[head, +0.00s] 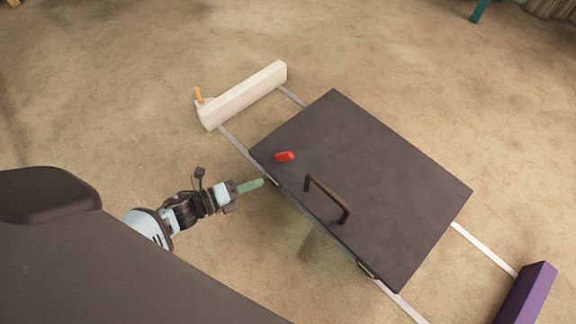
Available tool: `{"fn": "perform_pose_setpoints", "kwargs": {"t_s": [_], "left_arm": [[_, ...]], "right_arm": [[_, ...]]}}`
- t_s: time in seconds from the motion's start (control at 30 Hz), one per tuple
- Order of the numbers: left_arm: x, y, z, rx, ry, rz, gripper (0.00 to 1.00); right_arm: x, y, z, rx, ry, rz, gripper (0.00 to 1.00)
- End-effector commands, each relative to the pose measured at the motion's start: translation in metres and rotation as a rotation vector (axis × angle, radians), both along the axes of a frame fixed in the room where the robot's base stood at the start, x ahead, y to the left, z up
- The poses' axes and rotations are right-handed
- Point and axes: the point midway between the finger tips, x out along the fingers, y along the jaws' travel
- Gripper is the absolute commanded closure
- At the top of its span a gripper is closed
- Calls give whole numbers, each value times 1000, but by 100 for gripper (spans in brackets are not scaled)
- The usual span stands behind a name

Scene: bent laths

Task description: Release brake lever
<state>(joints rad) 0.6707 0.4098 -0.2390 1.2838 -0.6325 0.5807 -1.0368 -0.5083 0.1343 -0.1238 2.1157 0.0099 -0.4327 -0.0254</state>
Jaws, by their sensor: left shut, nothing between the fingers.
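A red lever (284,156), which looks like the brake lever, sits on the top of a dark flat cart (390,180), near its left corner. A dark handle (328,197) stands up from the cart top close to its near edge. My left gripper (260,184) has greenish fingers that are shut with nothing between them. It is just left of the cart's near-left edge, below and left of the red lever and apart from it. My right gripper is not in view.
Pale rails (480,247) run under the cart. A cream block (244,95) with an orange piece (199,95) beside it stands at the upper-left end, a purple block (526,295) at the lower-right end. The carpet around is mostly clear.

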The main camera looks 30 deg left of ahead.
Motion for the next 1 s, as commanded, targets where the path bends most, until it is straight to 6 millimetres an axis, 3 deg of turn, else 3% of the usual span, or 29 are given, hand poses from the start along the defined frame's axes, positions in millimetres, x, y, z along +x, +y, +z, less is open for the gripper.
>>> {"fn": "perform_pose_setpoints", "kwargs": {"t_s": [0.17,0.57,0.77,1.0], "left_arm": [[19,4,6,71,-75,-56,100],[21,3,6,74,-80,-59,100],[38,-10,3,74,-82,-60,100],[71,-34,-3,72,-82,-58,100]], "right_arm": [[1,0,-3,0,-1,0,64],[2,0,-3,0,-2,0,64],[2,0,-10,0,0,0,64],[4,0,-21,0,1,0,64]]}}
